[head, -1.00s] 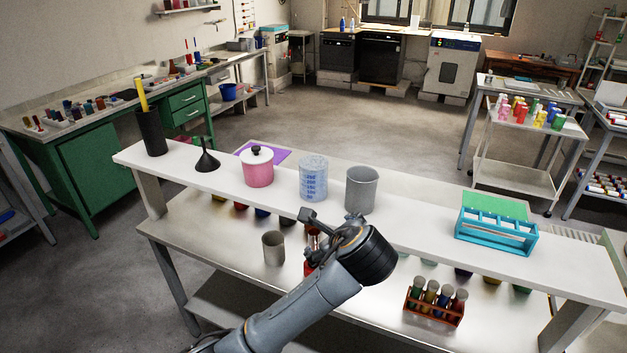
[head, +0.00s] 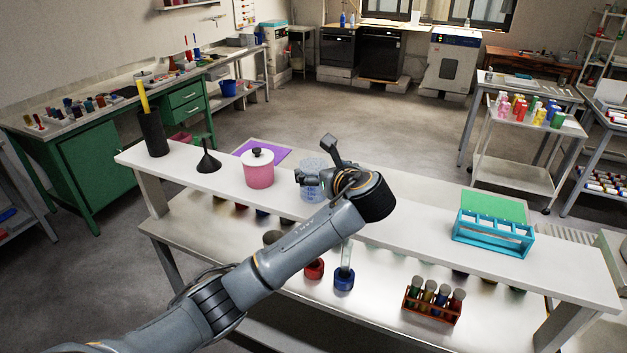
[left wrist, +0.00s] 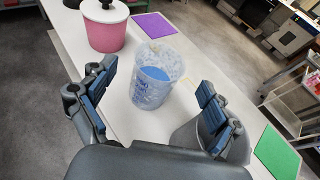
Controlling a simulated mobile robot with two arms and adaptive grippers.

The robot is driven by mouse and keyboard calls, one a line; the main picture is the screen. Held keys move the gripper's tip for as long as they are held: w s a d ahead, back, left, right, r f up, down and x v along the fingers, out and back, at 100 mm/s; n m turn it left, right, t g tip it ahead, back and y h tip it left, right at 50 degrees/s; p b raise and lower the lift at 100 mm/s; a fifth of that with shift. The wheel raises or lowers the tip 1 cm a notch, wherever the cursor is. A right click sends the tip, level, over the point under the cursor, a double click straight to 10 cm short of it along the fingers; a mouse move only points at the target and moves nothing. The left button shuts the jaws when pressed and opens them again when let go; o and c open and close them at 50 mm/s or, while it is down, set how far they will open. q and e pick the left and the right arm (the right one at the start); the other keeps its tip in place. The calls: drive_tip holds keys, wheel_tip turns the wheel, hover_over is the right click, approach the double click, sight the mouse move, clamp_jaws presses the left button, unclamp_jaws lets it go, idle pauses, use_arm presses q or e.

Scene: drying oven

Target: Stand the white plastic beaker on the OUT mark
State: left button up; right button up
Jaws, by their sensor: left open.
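The white plastic beaker (head: 311,187), translucent with blue graduations, stands upright on the shelf, partly hidden by my left gripper (head: 321,166) in the head view. In the left wrist view the beaker (left wrist: 150,92) lies between and beyond the two spread fingers of my left gripper (left wrist: 152,106), which is open and empty. No contact with the beaker shows. A purple mat (head: 268,152) lies behind the pink pot and a green mat (head: 497,205) lies to the right behind a blue rack. I cannot read which is the OUT mark. My right gripper is not in view.
The pink lidded pot (head: 259,172) stands left of the beaker. A black funnel (head: 208,160) and the blue rack (head: 492,235) share the shelf. The shelf is clear between my gripper and the rack.

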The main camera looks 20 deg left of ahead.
sight(309, 162)
use_arm(q)
drive_tip(key=shift+p+x, duration=0.75)
drive_tip(key=shift+x, duration=2.05)
drive_tip(key=shift+d, duration=0.1)
drive_tip(key=shift+c, duration=1.2)
drive_tip(key=c, duration=1.6)
drive_tip(key=shift+r, duration=0.2)
drive_tip(key=shift+c, duration=0.2)
